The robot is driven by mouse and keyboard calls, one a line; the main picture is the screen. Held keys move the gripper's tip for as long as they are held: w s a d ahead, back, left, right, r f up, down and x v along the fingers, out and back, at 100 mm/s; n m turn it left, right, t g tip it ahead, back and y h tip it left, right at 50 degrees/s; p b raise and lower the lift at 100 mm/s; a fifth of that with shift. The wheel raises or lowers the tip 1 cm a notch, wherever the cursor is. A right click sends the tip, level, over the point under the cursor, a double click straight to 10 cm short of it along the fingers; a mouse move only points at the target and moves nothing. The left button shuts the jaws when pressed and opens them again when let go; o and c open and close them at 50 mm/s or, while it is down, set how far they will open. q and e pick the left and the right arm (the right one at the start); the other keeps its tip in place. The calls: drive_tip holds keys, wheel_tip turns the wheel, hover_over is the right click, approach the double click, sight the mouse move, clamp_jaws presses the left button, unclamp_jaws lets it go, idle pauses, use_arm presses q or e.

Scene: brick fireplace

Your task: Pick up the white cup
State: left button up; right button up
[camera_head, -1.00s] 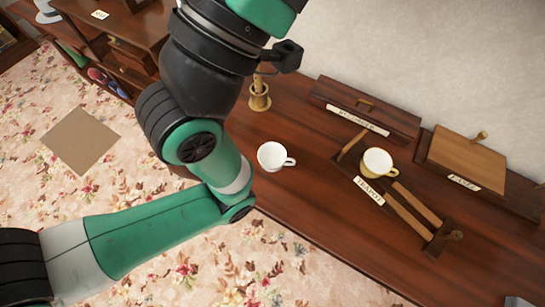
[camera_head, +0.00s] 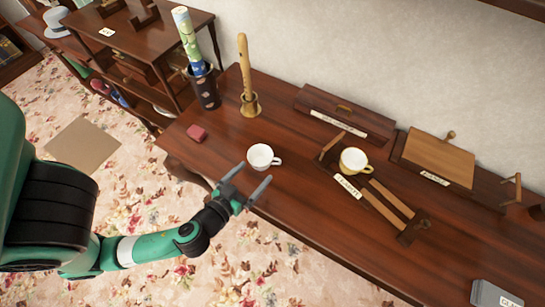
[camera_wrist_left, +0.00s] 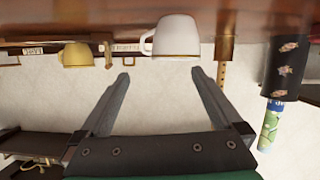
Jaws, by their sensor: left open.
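The white cup (camera_head: 262,156) stands upright on the wooden table near its front edge, its handle pointing right. My left gripper (camera_head: 252,173) is open and empty at the table's front edge, just in front of the cup, with its two fingers pointing toward the cup's side. In the left wrist view, which appears upside down, the white cup (camera_wrist_left: 176,36) shows beyond and between the open fingers (camera_wrist_left: 160,73), with its handle on the left. No finger visibly touches it. My right gripper is not in view.
A yellow cup (camera_head: 354,162) sits on a wooden rack with a label to the right. A recorder in a brass stand (camera_head: 249,104), a dark patterned holder (camera_head: 205,92) and a red block (camera_head: 197,133) are left of the white cup. Boxes line the back wall.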

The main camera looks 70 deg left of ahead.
sight(254, 167)
use_arm(q)
drive_tip(key=shift+m+g, duration=0.4)
drive_tip(key=s, duration=0.1)
drive_tip(key=s+f, duration=0.1)
drive_tip(key=s, duration=0.2)
drive_tip(key=shift+a+f, duration=0.15)
drive_tip(key=shift+f, duration=0.2)
drive_tip(key=shift+w, duration=0.25)
drive_tip(key=p+x, duration=0.1)
drive_tip(key=x, duration=1)
drive_tip(key=shift+w+a+f+p, duration=0.1)
drive_tip(key=shift+w+f+p, duration=0.1)
drive_tip(key=shift+p, duration=0.2)
drive_tip(key=c, duration=1.1)
drive_tip(key=shift+r, duration=0.1)
